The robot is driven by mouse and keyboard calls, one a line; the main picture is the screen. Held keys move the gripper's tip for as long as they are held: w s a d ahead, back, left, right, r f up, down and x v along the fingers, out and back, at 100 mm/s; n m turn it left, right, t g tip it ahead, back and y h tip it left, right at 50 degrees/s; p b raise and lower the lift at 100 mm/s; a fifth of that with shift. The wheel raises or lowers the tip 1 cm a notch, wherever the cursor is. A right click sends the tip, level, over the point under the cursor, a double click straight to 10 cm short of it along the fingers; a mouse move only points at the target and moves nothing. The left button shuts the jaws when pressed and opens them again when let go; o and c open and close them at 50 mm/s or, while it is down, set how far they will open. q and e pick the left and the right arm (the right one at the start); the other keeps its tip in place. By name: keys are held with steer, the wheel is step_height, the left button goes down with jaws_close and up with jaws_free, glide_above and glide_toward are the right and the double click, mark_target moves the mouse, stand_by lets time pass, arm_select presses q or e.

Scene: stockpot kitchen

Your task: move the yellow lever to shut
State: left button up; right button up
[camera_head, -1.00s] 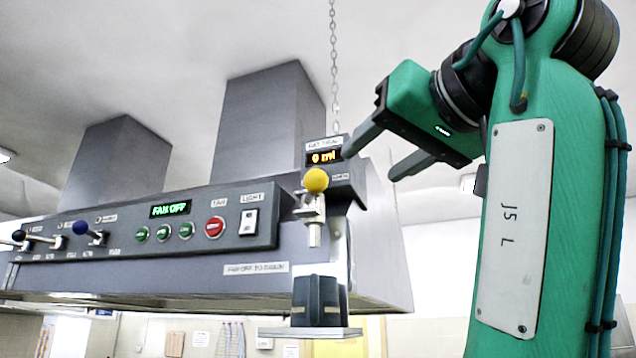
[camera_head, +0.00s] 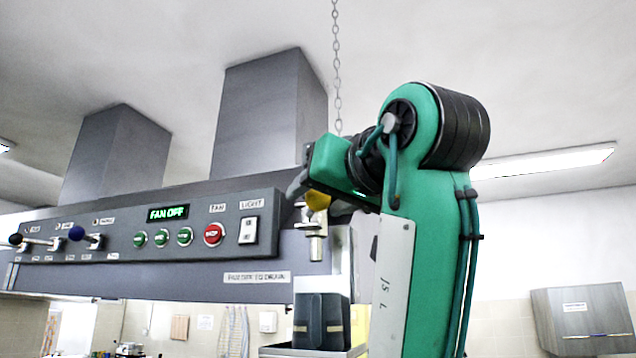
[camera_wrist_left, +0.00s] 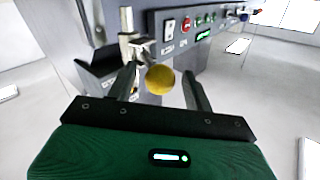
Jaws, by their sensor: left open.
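The yellow lever's ball knob (camera_head: 318,200) shows at the right end of the hood, partly hidden by my left gripper (camera_head: 318,190). Its metal valve body (camera_head: 316,240) hangs just below it. In the left wrist view the yellow knob (camera_wrist_left: 160,80) lies between the two open fingers of my left gripper (camera_wrist_left: 163,85), with visible gaps on both sides. The metal valve (camera_wrist_left: 130,40) is beyond it. The fingers are open and not closed on the knob. The small display above the lever is hidden behind my gripper. My right gripper is not in view.
The hood's control panel (camera_head: 150,232) has a fan display, green buttons, a red button (camera_head: 213,234) and a light switch (camera_head: 250,229) left of the lever. A dark container (camera_head: 321,320) stands below the valve. A chain (camera_head: 337,70) hangs above.

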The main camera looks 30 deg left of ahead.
arm_select(q)
steer(key=shift+w+a, duration=0.25)
steer(key=shift+a, duration=0.3)
jaws_close()
